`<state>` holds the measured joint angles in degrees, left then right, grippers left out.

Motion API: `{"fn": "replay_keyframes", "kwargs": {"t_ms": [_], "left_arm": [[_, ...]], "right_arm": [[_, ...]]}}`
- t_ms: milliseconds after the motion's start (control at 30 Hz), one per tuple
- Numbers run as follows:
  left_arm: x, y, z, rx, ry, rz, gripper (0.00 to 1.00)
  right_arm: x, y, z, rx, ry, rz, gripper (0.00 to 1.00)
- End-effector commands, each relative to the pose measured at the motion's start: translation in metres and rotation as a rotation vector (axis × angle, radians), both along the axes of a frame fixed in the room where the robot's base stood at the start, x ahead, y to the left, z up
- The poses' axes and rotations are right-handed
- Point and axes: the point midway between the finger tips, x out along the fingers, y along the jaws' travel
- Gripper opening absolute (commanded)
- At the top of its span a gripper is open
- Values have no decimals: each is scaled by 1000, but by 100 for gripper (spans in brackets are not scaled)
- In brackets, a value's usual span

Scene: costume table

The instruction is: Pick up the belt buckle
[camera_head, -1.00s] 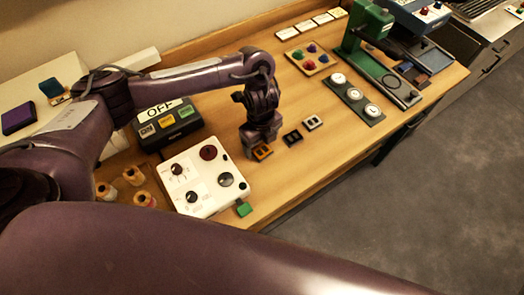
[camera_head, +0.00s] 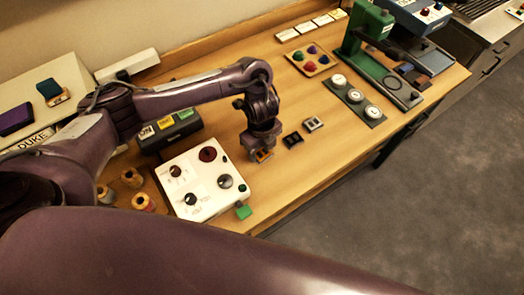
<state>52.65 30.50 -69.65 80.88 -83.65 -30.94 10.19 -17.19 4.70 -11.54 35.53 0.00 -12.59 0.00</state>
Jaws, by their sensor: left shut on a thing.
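Three belt buckles are in a slanting row on the wooden table: an orange one (camera_head: 263,156), a black one (camera_head: 292,139) and a silver one (camera_head: 313,124). My left gripper (camera_head: 261,150) points down at the orange buckle and is shut on it. The fingers hide part of that buckle, and I cannot tell whether it is clear of the table. The black and silver buckles lie free to the right of the gripper. My right gripper is out of view.
Thread spools (camera_head: 132,177) are further left. A green press (camera_head: 366,32) and a strip with round dials (camera_head: 354,97) are at right.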

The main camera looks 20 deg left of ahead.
Motion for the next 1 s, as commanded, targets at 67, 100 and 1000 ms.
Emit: {"fn": "replay_keyframes", "kwargs": {"t_ms": [67, 100, 1000], "left_arm": [[0, 0, 1, -1, -1, 0, 27], [0, 0, 2, 0, -1, 0, 27], [1, 0, 180, 1, -4, 0, 27]], "right_arm": [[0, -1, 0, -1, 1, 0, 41], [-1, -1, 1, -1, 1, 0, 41], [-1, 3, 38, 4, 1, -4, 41]]}}
